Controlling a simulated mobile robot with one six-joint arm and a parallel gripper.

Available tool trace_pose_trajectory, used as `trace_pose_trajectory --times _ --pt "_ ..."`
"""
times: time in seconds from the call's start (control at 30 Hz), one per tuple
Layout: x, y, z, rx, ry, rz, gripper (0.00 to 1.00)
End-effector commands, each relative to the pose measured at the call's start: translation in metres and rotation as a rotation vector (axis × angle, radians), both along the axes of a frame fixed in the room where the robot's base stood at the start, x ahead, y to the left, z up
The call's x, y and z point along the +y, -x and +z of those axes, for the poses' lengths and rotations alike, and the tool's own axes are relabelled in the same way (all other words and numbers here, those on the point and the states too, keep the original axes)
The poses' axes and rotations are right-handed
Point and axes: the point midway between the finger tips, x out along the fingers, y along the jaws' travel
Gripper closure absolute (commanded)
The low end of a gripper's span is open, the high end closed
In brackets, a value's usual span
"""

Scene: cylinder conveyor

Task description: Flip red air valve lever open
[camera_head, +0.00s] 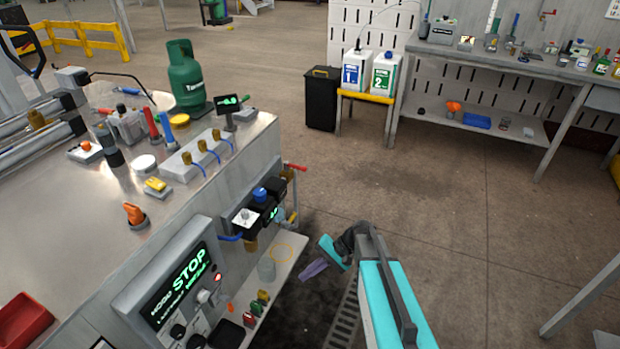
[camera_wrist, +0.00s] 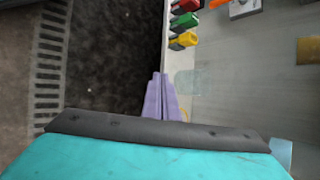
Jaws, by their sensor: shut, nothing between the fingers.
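The red air valve lever (camera_head: 295,167) sticks out to the right from the black air unit (camera_head: 262,210) on the side of the metal bench. It looks roughly level. My gripper (camera_head: 312,270) is below and slightly right of the lever, apart from it, beside the low shelf. In the wrist view my gripper (camera_wrist: 162,78) shows as two purple fingers held together with nothing between them. The lever is not seen in the wrist view.
A control box reading STOP (camera_head: 180,275) juts out at the front left. The low shelf (camera_head: 285,262) holds a clear jar and coloured small items, seen also in the wrist view (camera_wrist: 186,20). A floor grate (camera_head: 342,318) lies below my arm.

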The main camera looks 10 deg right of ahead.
Motion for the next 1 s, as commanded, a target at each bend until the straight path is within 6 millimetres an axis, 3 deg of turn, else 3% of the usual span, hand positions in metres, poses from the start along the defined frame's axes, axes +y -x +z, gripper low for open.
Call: trace_pose_trajectory --times 0.03,0.2,0.5,0.63,0.8,1.0 --pt "-0.008 -0.026 0.001 -0.026 -0.043 -0.033 1.00" --pt "-0.031 -0.089 0.045 -0.112 -0.195 -0.123 1.00" --pt "-0.095 -0.174 0.145 -0.289 -0.458 -0.230 1.00" --pt "-0.127 -0.196 0.194 -0.370 -0.564 -0.254 1.00" --pt "-0.160 -0.209 0.245 -0.452 -0.665 -0.265 1.00" --pt "-0.175 -0.211 0.272 -0.491 -0.712 -0.266 1.00"
